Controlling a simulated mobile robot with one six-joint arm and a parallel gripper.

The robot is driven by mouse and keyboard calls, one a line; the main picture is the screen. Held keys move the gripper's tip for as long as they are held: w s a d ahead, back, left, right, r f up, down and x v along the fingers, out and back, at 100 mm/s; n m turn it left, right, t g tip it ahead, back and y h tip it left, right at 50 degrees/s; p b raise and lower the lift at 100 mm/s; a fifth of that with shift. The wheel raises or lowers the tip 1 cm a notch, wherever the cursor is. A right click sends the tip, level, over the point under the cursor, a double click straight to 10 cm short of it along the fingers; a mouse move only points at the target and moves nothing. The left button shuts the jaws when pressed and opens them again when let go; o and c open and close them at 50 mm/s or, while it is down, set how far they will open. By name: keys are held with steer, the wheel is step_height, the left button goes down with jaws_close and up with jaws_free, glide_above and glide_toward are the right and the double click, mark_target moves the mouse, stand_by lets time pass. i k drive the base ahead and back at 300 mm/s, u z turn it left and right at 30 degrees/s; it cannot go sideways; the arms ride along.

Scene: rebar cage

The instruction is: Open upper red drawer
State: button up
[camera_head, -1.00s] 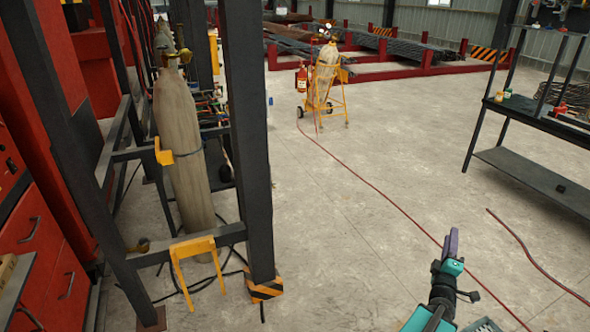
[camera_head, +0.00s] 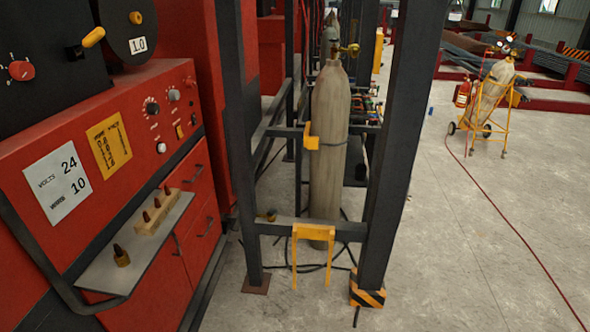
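The red cabinet (camera_head: 120,80) stands on the left, with a control panel on its sloped upper face. Below the panel on its right side is an upper red drawer (camera_head: 202,160) with a dark handle (camera_head: 193,174); its front looks shut. A taller red front (camera_head: 200,250) with a dark handle lies under it, and it also looks shut. The shelf partly hides the fronts further left. My gripper is out of view.
A grey shelf (camera_head: 105,268) with small brown-tipped pieces juts out from the cabinet. A dark steel frame (camera_head: 392,130) holds a gas cylinder (camera_head: 328,150) right of the cabinet. Open concrete floor (camera_head: 450,250) lies to the right.

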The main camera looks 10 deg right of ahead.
mark_target(193, 172)
steer(key=u, duration=0.3)
steer(key=i, duration=0.9)
steer(key=z, duration=0.25)
steer(key=k, duration=0.25)
steer(key=u, duration=3.15)
